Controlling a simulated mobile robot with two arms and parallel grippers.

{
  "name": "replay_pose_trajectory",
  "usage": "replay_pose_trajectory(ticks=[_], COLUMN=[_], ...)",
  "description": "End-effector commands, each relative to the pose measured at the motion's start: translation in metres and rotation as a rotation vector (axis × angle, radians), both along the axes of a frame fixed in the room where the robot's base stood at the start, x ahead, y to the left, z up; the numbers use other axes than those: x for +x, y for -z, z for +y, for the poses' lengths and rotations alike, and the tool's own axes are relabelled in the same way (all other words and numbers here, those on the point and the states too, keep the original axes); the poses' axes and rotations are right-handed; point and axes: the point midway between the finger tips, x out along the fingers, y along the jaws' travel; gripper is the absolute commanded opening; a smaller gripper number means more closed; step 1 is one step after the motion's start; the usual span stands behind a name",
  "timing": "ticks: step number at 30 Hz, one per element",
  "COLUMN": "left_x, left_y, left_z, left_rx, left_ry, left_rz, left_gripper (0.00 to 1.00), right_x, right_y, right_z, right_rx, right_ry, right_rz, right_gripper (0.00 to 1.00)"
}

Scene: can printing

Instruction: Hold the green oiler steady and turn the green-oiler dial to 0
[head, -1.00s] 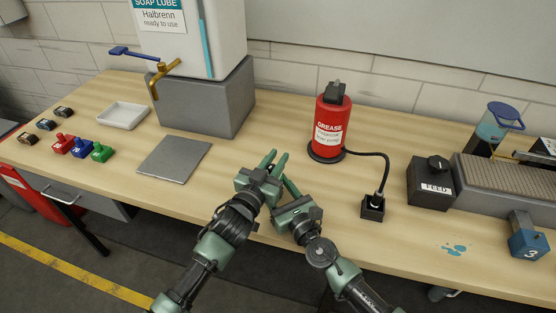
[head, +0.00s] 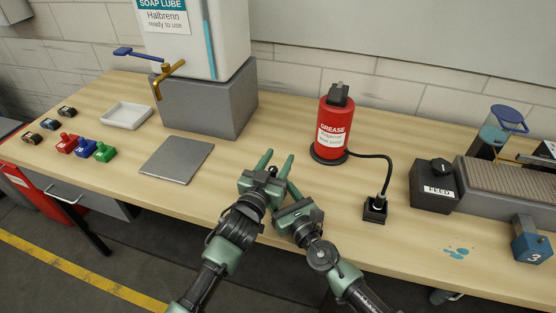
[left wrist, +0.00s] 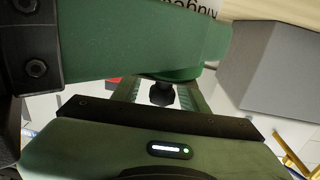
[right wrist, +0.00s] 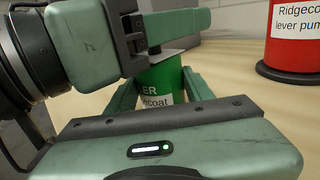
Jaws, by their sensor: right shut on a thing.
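The green oiler (right wrist: 160,82), a small green can with a white label, stands between the fingers of my right gripper (right wrist: 158,88) in the right wrist view. My right gripper (head: 284,188) is shut on its body. My left gripper (head: 272,168) reaches over the top of the oiler. In the left wrist view, a black dial (left wrist: 162,94) sits between the fingers of my left gripper (left wrist: 160,90), which look apart with a gap beside the dial. The dial's setting is not readable. In the head view, my grippers mostly hide the oiler.
A red grease can (head: 333,128) with a cable to a black socket (head: 375,211) stands to the right. A grey plate (head: 177,161), a white tray (head: 126,115) and a grey block (head: 210,105) are to the left. A black feed box (head: 433,185) is further right.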

Motion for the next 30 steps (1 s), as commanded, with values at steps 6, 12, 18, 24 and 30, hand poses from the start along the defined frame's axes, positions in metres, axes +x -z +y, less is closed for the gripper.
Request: replay_pose_trajectory(ticks=[6,12,18,24,30], left_x=[-0.008,-0.042,-0.081,-0.105,-0.111], left_y=[0.002,0.003,0.002,0.001,0.001], left_z=[0.003,0.018,0.034,0.044,0.047], left_rx=[0.001,0.002,0.0,0.0,0.0], left_ry=[0.0,0.0,0.0,0.0,0.0], left_rz=[0.003,0.004,0.002,0.001,0.0], left_gripper=[0.43,0.43,0.43,0.43,0.43], right_x=[0.001,0.001,0.001,0.001,0.001], right_y=[0.001,0.001,0.001,0.001,0.0], right_z=[-0.002,-0.003,-0.003,-0.003,-0.003], right_rx=[-0.001,-0.001,0.0,0.0,0.0], right_ry=[0.004,0.005,0.006,0.005,0.005], right_rz=[0.0,0.0,0.001,0.001,0.0], right_gripper=[0.0,0.0,0.0,0.0,0.0])
